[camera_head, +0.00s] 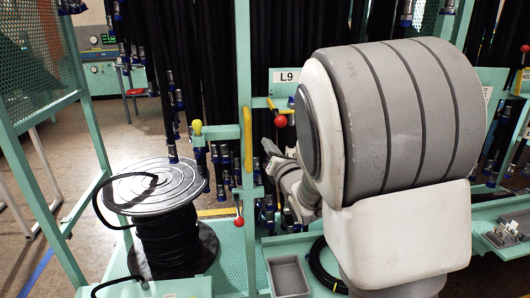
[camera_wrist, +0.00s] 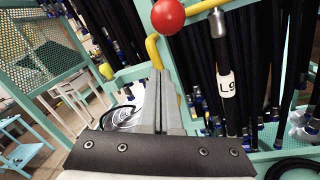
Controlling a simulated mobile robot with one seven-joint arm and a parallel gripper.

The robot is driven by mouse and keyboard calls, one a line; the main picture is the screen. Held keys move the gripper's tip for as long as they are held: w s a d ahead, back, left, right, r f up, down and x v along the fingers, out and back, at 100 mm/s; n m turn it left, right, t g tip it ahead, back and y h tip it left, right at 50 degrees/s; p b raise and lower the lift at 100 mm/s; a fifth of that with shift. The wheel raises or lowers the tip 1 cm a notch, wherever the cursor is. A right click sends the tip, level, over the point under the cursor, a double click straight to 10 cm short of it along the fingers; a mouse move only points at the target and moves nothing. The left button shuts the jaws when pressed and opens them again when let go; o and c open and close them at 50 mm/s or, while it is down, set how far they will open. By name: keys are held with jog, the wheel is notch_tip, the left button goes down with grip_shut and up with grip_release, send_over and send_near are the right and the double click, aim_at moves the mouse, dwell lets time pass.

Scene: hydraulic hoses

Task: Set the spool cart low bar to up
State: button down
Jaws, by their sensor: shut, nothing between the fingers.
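The spool cart holds a spool (camera_head: 155,186) of black hose on a green mesh base at the left. A yellow vertical handle (camera_head: 247,138) stands on the green post; a yellow handle also shows just behind my fingertips in the wrist view (camera_wrist: 151,50). A red knob (camera_head: 280,121) ends a yellow lever near the L9 sign; a red knob shows large above my fingers (camera_wrist: 168,15). A lower red knob (camera_head: 238,222) hangs beside the cart. I cannot tell which part is the low bar. My gripper (camera_wrist: 160,73) is shut and empty; my arm partly hides it in the head view.
Black hoses (camera_wrist: 195,60) with blue fittings hang behind the post. A grey tray (camera_head: 288,276) and a coiled black hose (camera_head: 325,268) lie low in front. A green mesh panel (camera_head: 40,60) stands at the left. Open floor shows beyond the spool.

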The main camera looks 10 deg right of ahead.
jog(key=shift+s+d+r+p, duration=0.15)
jog(key=shift+d+r, duration=0.15)
jog(key=shift+r, duration=0.25)
jog(key=shift+s+d+r+p, duration=0.1)
jog(key=shift+d+r+p, duration=0.1)
jog(key=shift+d+r, duration=0.3)
jog(key=shift+s+d+r+p, duration=0.15)
jog(key=shift+r, duration=0.5)
jog(key=shift+r+p, duration=0.55)
jog(key=shift+p, duration=0.3)
